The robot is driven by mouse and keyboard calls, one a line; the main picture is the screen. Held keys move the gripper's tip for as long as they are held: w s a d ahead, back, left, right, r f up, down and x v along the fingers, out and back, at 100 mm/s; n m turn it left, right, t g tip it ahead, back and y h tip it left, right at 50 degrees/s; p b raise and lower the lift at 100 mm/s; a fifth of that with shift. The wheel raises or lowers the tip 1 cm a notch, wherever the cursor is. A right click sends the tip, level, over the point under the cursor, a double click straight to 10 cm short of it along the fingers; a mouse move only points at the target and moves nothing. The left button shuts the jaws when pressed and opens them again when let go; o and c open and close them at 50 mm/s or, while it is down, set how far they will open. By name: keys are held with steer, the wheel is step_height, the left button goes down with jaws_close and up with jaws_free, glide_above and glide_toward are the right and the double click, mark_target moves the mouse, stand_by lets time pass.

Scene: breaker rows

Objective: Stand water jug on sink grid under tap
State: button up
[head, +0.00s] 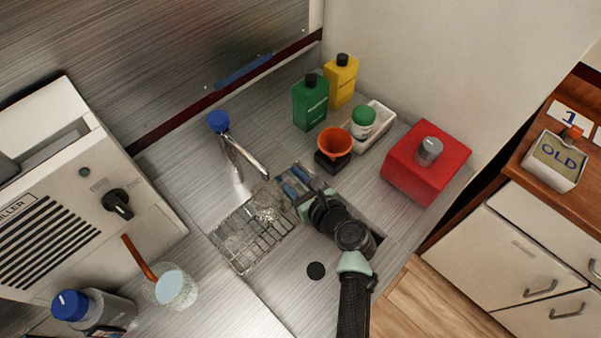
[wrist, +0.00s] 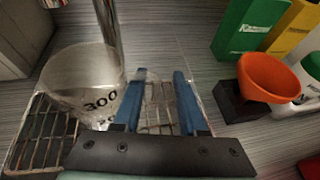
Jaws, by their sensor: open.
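The clear water jug (head: 267,205) stands on the sink grid (head: 243,243), below the end of the tap (head: 240,155). In the wrist view the jug (wrist: 85,85) looks upright, with a black 300 mark. The grid (wrist: 35,140) shows beneath it, and the metal tap (wrist: 107,22) rises behind it. My gripper (head: 292,185) is just right of the jug. In the wrist view its blue fingers (wrist: 158,85) are apart, with grid bars visible between them. The left finger overlaps the jug's right side in the picture; I cannot tell whether they touch.
An orange funnel (head: 334,143) on a black block, a green bottle (head: 311,103), a yellow bottle (head: 341,82) and a red box (head: 427,162) stand to the right. A beaker of pale liquid (head: 175,288) is at lower left, beside the white machine (head: 70,205).

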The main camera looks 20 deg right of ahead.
steer(key=v, duration=1.2)
steer(key=shift+r, duration=0.1)
steer(key=o, duration=0.9)
steer(key=shift+o, duration=0.2)
steer(key=v, duration=1.2)
steer(key=shift+s+r, duration=0.2)
steer(key=shift+s, duration=0.15)
steer(key=shift+d, duration=0.15)
steer(key=shift+c, duration=0.2)
jaws_close()
